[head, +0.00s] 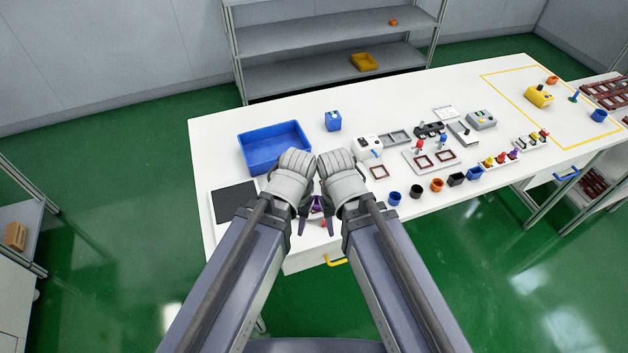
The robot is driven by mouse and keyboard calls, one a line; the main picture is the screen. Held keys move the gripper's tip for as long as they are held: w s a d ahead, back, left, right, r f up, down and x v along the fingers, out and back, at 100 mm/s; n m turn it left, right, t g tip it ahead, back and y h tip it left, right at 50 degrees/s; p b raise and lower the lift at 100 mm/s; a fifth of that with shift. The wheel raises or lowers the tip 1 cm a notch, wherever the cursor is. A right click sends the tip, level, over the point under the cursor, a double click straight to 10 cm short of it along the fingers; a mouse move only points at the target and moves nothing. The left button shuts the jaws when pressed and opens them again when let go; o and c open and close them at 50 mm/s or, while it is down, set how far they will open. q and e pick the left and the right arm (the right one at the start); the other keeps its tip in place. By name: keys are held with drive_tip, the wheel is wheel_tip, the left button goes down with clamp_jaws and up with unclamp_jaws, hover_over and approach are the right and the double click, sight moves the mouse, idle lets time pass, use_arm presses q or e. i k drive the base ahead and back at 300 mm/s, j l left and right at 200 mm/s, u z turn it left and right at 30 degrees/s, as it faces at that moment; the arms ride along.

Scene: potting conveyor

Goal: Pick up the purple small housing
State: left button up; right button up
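A small purple piece (317,204) shows in the gap between my two arms, near the table's front edge. It is mostly hidden, so I cannot tell for sure that it is the purple small housing. My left gripper (302,227) and my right gripper (330,228) are close together on either side of this gap. Dark finger parts show beside the gap, but the wrists and forearms hide most of both grippers. I cannot see whether either one is open, shut or touching the purple piece.
A blue bin (273,146) and dark mat (235,200) lie left on the white table (220,145). Small cups, including an orange one (437,185), line the front edge at right. Fixtures stand behind them. A red piece (323,222) is near my grippers.

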sight(317, 203)
drive_tip(key=k+j, duration=0.15)
drive_tip(key=k, duration=0.3)
drive_tip(key=k+j, duration=0.15)
drive_tip(key=k, duration=0.3)
drive_tip(key=l+u, duration=0.05)
